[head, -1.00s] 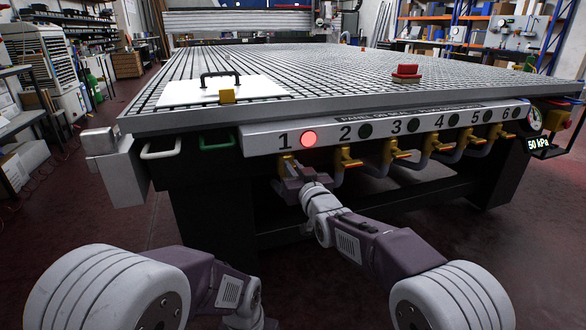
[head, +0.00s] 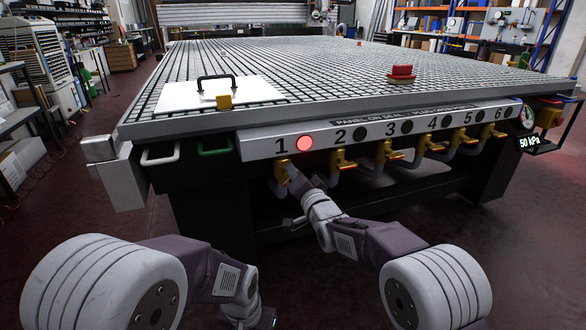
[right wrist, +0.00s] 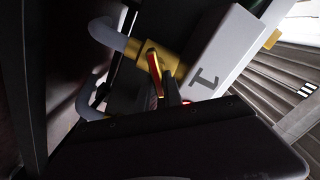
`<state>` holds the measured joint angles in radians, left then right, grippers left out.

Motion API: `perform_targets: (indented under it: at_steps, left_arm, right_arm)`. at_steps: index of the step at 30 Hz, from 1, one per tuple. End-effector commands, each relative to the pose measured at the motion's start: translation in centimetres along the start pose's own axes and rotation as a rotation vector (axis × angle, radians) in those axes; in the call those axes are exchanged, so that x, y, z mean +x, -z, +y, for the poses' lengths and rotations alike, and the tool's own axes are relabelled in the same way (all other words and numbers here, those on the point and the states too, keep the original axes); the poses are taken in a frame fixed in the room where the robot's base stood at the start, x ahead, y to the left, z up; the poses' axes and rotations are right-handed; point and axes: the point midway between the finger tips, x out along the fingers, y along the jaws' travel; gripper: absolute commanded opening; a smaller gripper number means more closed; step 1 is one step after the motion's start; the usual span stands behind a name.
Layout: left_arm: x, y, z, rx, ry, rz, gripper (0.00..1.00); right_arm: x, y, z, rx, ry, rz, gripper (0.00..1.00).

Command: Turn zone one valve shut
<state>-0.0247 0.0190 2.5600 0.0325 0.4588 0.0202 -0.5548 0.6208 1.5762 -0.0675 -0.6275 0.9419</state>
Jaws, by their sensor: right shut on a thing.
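The zone one valve (head: 281,170) is yellow and sits under the number 1 on the table's front panel. Its lamp (head: 304,143) glows red. My right gripper (head: 290,176) reaches up to this valve, and its fingers partly hide it. In the right wrist view the yellow valve body (right wrist: 146,52) joins a grey pipe, and the handle (right wrist: 154,72) lies by the fingertips (right wrist: 170,92). The right gripper is shut on the handle. The handle's exact angle is hard to read. My left arm is at the lower left, its gripper out of the frame.
Several more yellow valves, including the zone two valve (head: 342,159), line the panel to the right, under dark lamps. A gauge (head: 527,118) with a 50 kPa readout is at the right end. A white handled plate (head: 180,96) and a red block (head: 401,75) lie on the grid table (head: 310,70).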

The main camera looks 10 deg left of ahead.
Motion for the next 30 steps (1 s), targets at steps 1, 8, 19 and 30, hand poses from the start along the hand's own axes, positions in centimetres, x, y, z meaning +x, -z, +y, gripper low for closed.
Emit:
perform_targets:
  at_steps: [1,8,19,30]
  left_arm:
    - [-0.5,0.1,0.0,0.000,0.000,0.000,0.36]
    - [-1.6,0.2,0.0,0.000,0.000,0.000,0.36]
    - [-2.8,0.3,0.1,0.000,0.000,0.000,0.36]
    - [-3.2,0.3,0.1,0.000,0.000,0.000,0.36]
  right_arm:
    - [0.0,0.1,0.0,0.043,-0.002,-0.001,0.00]
    - [0.0,0.0,0.4,0.259,-0.003,-0.002,0.00]
    - [0.0,-0.2,1.0,0.542,-0.002,-0.001,0.00]
    - [0.0,-0.5,1.2,0.679,-0.003,0.000,0.00]
